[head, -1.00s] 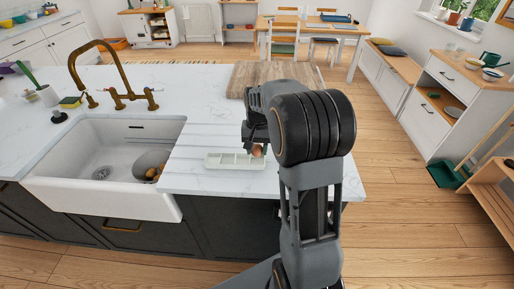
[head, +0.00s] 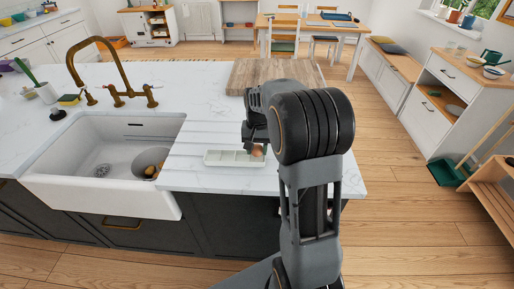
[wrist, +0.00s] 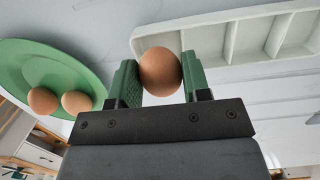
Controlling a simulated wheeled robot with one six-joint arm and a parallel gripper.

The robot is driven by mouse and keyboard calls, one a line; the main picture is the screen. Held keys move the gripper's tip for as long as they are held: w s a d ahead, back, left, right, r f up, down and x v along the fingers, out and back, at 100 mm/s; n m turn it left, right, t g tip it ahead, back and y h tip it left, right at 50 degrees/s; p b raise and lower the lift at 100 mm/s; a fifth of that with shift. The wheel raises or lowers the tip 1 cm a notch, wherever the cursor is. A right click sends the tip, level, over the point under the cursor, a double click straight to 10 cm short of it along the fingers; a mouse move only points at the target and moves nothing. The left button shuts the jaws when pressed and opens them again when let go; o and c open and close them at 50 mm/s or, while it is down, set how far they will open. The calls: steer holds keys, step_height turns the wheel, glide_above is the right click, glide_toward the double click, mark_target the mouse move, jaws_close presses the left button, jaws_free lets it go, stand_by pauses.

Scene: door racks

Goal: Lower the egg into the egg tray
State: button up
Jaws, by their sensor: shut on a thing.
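My gripper (wrist: 161,78) is shut on a brown egg (wrist: 160,70), held between its two green finger pads. In the head view the gripper (head: 256,146) and the egg (head: 257,151) are at the right end of the white egg tray (head: 222,158). The tray also shows in the wrist view (wrist: 228,38), behind the egg, with its compartments running off to the upper right. The compartments in view are empty; the end one is partly hidden by the egg. I cannot tell whether the egg touches the tray.
In the wrist view, a green dish (wrist: 45,65) holds two brown eggs (wrist: 60,101) left of my gripper; my arm hides it in the head view. The sink (head: 110,165) lies left of the tray. A wooden board (head: 270,76) lies behind.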

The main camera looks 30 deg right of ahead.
steer(key=shift+f+b, duration=0.45)
steer(key=shift+f, duration=0.3)
stand_by(0.4)
steer(key=o, duration=0.7)
step_height(320, 180, up, 14)
steer(key=w, duration=0.1)
steer(key=n+t, duration=0.1)
glide_above(257, 146)
step_height(257, 146, down, 5)
steer(key=shift+r, duration=0.2)
steer(key=s+a+f+n+t, duration=0.1)
steer(key=s+a+n+t, duration=0.1)
steer(key=s+a, duration=0.3)
steer(key=s+a+f+n+t, duration=0.1)
steer(key=s+a+n+t, duration=0.1)
steer(key=s, duration=0.9)
steer(key=shift+s+a+n+h, duration=0.25)
steer(key=shift+a+n, duration=0.25)
steer(key=shift+a, duration=0.85)
